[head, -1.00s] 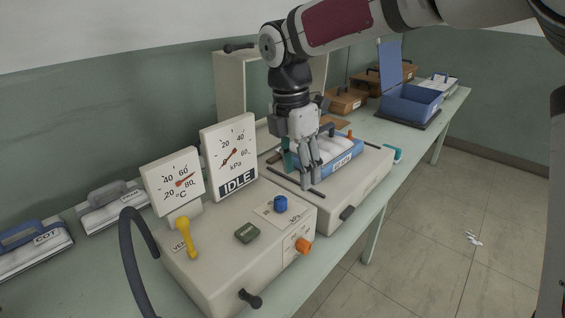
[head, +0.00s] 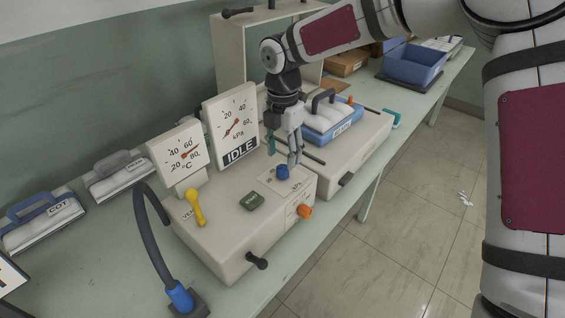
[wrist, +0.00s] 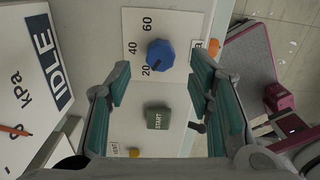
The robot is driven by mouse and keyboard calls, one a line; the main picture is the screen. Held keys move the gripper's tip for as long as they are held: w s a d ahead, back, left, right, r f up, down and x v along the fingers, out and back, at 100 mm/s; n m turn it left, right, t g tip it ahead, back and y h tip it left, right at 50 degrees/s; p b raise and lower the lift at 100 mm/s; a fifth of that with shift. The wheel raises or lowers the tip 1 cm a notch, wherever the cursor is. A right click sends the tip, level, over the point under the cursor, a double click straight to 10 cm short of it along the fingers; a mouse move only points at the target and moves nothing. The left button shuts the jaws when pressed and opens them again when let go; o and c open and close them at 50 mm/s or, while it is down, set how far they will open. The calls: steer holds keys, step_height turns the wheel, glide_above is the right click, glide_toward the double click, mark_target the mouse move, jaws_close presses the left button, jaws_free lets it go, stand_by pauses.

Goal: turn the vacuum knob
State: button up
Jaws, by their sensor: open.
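The blue vacuum knob (head: 283,172) sits on a white scale plate on top of the cream machine (head: 228,225). In the wrist view the knob (wrist: 160,54) shows ahead between my fingers, with its dark pointer mark near 20 on the kPa scale. My gripper (head: 283,154) is open and empty, pointing down just above the knob. In the wrist view its teal-padded fingers (wrist: 160,72) stand apart, left and right of the knob; I cannot tell whether either touches it. The kPa gauge (head: 232,125) behind carries an IDLE sign.
A green START button (head: 251,201), a yellow vent lever (head: 195,206) and an orange knob (head: 305,211) are close by on the machine. A blue-and-white bag (head: 332,120) lies on the platform behind. A dark hose (head: 149,240) arches at the front left.

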mark_target(283, 167)
steer(key=shift+f, duration=2)
steer(key=shift+c, duration=0.3)
jaws_close()
